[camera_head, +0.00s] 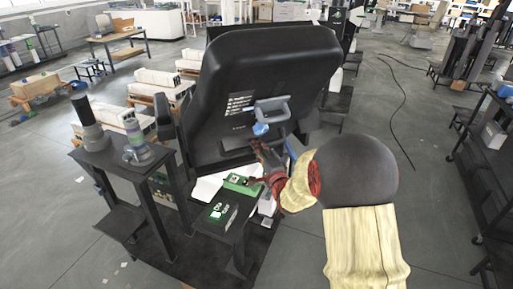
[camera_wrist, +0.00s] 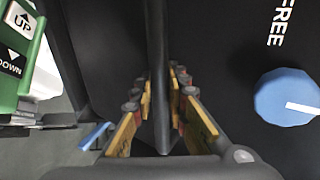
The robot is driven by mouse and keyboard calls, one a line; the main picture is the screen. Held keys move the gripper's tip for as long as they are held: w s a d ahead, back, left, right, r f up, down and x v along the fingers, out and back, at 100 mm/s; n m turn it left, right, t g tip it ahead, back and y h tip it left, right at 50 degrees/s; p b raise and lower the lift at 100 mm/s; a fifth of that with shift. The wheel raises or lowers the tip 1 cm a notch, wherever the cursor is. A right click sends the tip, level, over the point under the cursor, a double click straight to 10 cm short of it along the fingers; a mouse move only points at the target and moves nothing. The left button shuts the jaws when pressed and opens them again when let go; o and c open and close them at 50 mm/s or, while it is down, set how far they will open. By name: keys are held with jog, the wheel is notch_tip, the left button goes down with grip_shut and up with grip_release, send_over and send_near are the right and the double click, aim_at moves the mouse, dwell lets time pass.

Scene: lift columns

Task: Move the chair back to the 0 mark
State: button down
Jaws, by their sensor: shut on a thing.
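The chair is a large black padded block (camera_head: 265,70) tilted in the middle of the head view. A grey loop handle (camera_head: 272,110) and a blue knob (camera_head: 260,129) sit on its near face. The blue knob also shows at the right in the wrist view (camera_wrist: 288,97), with the word FREE above it. My gripper (camera_head: 262,152) is just below the knob. In the wrist view its yellow-padded fingers (camera_wrist: 162,95) are shut on a thin dark bar (camera_wrist: 158,45) at the chair. Where the bar joins the chair is unclear. No 0 mark is readable.
A green box with UP and DOWN buttons (camera_wrist: 15,50) is close left of my fingers; it also shows in the head view (camera_head: 243,184). Another green box (camera_head: 217,212) lies nearer. A dark stand (camera_head: 125,160) with cylinders is left. Open floor lies right, with a cable (camera_head: 402,110).

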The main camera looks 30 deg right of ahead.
aim_at(252, 135)
jog(key=r+p, duration=0.1)
jog(key=w+p, duration=0.1)
jog(key=r+p, duration=0.1)
jog(key=shift+w+d+r+g+p, duration=0.1)
jog(key=shift+w+r+g+p, duration=0.2)
jog(key=shift+r+g, duration=0.1)
jog(key=w+r+g+p, duration=0.1)
jog(key=w+r+p, duration=0.2)
jog(key=p, duration=0.4)
jog(key=w+d+r+g+p, duration=0.1)
jog(key=w+r+g+p, duration=0.1)
jog(key=w+p, duration=0.3)
jog(key=w+r+g+p, duration=0.2)
jog(key=w+r+p, duration=0.2)
jog(key=p, duration=0.6)
jog(key=shift+w+d+r+y+p, duration=0.3)
jog(key=shift+w, duration=0.2)
jog(key=c, duration=2.2)
grip_release()
jog(key=o, duration=0.4)
jog(key=shift+o, duration=0.2)
jog(key=shift+f, duration=0.2)
jog(key=shift+s+f, duration=0.1)
jog(key=shift+s, duration=0.1)
